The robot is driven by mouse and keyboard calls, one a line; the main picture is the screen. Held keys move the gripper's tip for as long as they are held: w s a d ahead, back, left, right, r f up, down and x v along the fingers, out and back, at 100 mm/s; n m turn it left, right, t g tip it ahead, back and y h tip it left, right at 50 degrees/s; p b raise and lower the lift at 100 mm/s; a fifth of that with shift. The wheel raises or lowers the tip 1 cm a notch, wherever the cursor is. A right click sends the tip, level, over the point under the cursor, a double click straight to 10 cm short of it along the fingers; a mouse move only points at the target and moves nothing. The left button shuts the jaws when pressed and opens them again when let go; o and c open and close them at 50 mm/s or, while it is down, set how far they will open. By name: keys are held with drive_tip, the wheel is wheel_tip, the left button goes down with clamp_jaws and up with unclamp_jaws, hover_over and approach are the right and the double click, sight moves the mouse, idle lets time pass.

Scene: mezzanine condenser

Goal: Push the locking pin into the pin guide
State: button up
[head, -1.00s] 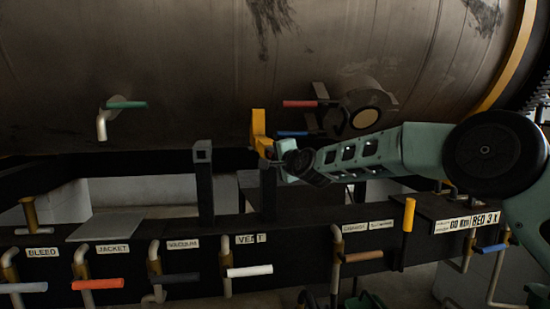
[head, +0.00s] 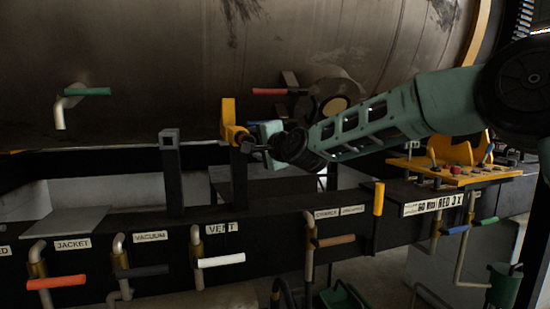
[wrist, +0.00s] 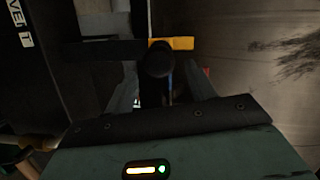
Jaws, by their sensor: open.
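A yellow bracket (head: 228,118), which looks like the pin guide, stands on top of a dark post below the drum. A dark rod with a rounded end (head: 250,147), apparently the locking pin, sticks out of its right side towards my gripper (head: 268,138). In the wrist view the dark round knob (wrist: 159,60) lies in line between my open fingers (wrist: 160,88), with the yellow bracket (wrist: 182,43) behind it. My gripper is open and close to the knob; I cannot tell whether they touch. How deep the pin sits is hidden.
A hollow square post (head: 169,140) stands left of the bracket. Red-handled (head: 270,91) and green-handled (head: 88,91) valves are on the drum (head: 150,50). Labelled valves with a white handle (head: 221,261) and others line the rail below. A yellow upright handle (head: 378,198) stands right.

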drive_tip(key=f+b+v, duration=0.1)
drive_tip(key=b+v, duration=0.3)
drive_tip(key=v, duration=0.5)
drive_tip(key=s+a+f+n+g+h, duration=0.2)
drive_tip(key=s+f+n+g, duration=0.65)
drive_tip(key=s+f, duration=0.85)
drive_tip(key=s+d+f+n+g+h, duration=0.1)
drive_tip(key=s+d+f+n+g, duration=0.1)
drive_tip(key=s, duration=0.5)
drive_tip(key=s+d+f+n+g+h, duration=0.1)
drive_tip(key=s+d+f+n+h, duration=0.1)
drive_tip(key=s+d+f, duration=0.3)
drive_tip(key=s+n, duration=0.1)
drive_tip(key=s, duration=0.2)
drive_tip(key=shift+s+f+n+g, duration=0.2)
drive_tip(key=shift+f+n+g, duration=0.1)
drive_tip(key=shift+n+g, duration=0.05)
drive_tip(key=s+d+f+n+g+h, duration=0.1)
drive_tip(key=s+d, duration=0.1)
drive_tip(key=s, duration=0.1)
drive_tip(key=s+d+f+n+g+h, duration=0.1)
drive_tip(key=s+d, duration=0.2)
drive_tip(key=s, duration=0.1)
drive_tip(key=s+d+f+n+h, duration=0.1)
drive_tip(key=s+d, duration=0.2)
drive_tip(key=shift+s+f+g, duration=0.2)
drive_tip(key=shift+f+g, duration=0.2)
drive_tip(key=shift+c, duration=0.3)
